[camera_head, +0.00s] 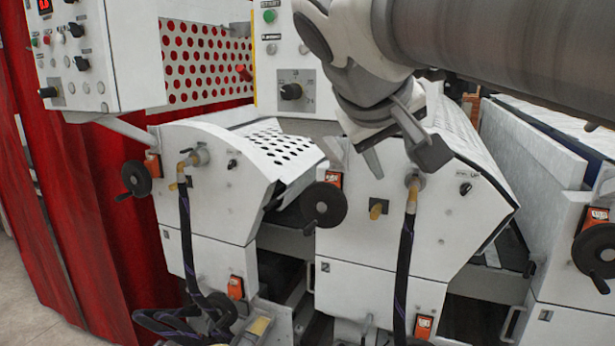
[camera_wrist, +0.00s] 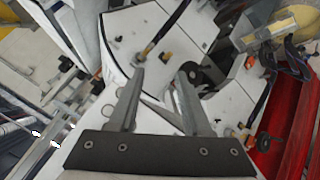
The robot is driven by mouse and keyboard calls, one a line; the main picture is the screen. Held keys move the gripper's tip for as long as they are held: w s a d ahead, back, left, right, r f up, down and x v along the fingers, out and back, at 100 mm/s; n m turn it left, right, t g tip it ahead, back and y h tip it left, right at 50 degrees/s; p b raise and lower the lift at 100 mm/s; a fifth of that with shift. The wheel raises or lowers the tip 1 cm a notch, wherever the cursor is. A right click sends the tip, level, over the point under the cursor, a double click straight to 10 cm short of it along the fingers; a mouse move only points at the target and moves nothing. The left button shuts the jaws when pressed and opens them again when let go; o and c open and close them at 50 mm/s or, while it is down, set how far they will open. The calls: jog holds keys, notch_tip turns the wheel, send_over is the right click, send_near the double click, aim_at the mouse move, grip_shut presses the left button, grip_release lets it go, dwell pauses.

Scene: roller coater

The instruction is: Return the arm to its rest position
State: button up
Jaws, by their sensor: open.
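My gripper (camera_head: 405,165) hangs from my arm at the upper right of the head view, in front of the white roller coater housing (camera_head: 400,235). Its two fingers are apart with nothing between them. In the wrist view my gripper (camera_wrist: 160,85) also shows open and empty, with the white machine panels (camera_wrist: 150,25) beyond the fingers. In the head view one finger overlaps the area just above a brass hose fitting (camera_head: 413,184); I cannot tell whether they touch. My arm covers part of the machine's upper right.
A control panel with a START button (camera_head: 269,15) and a black knob (camera_head: 290,91) is behind my gripper. Black handwheels (camera_head: 323,204) and dark hoses (camera_head: 405,262) stick out from the machine front. Bare floor (camera_head: 28,290) shows at lower left.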

jog(key=s+d+f+m+g+y, duration=0.1)
jog(key=s+f, duration=0.3)
jog(key=f, duration=0.4)
jog(key=s+d+f+g+y, duration=0.1)
jog(key=s+f+y, duration=0.1)
jog(key=s+f, duration=0.3)
jog(key=s+d+f+m+g+y+b, duration=0.1)
jog(key=s+f, duration=0.3)
jog(key=f, duration=0.7)
jog(key=shift+s+d+f+m+y, duration=0.2)
jog(key=shift+s+d+m+y, duration=0.1)
jog(key=shift+s+y, duration=0.1)
